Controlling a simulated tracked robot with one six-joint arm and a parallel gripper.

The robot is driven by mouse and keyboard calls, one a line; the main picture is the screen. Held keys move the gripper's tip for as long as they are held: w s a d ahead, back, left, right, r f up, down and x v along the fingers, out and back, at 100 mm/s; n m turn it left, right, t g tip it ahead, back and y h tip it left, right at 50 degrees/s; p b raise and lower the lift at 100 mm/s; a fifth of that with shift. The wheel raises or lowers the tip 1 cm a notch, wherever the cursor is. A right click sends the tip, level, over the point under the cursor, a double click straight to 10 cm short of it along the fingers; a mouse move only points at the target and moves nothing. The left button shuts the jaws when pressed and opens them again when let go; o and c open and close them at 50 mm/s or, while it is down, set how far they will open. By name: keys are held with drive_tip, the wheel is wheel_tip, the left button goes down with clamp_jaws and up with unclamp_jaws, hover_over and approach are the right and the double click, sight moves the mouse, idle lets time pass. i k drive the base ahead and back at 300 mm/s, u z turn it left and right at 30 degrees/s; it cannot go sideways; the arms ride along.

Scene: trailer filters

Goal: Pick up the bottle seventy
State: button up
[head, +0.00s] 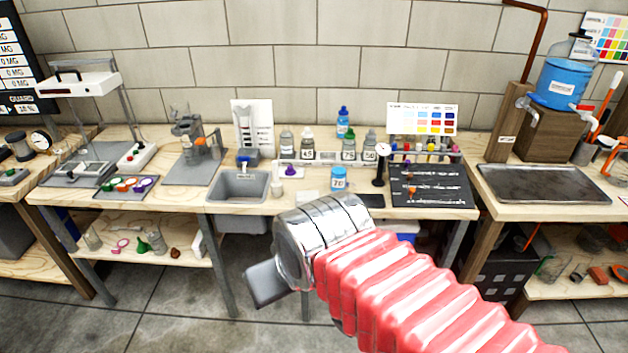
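A small bottle (338,183) with a blue top and a white label that seems to read 70 stands upright near the front of the middle workbench, right of the sink. My gripper (268,285) shows only as a grey part at the end of my red-sleeved arm, low and in front of the bench. It is apart from the bottle, below and to its left in the picture. Its fingers are not clear, so I cannot tell whether it is open or shut.
Several labelled bottles (307,143) stand in a row behind. A blue-capped bottle (343,121) is at the wall. A grey sink (238,187) is at left. A dark pad (371,200) lies beside the bottle.

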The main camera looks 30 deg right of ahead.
sight(339, 171)
drive_tip(key=u, duration=1.65)
drive_tip(key=k, duration=0.75)
drive_tip(key=z, duration=1.15)
drive_tip(key=i, duration=0.75)
drive_tip(key=z, duration=0.05)
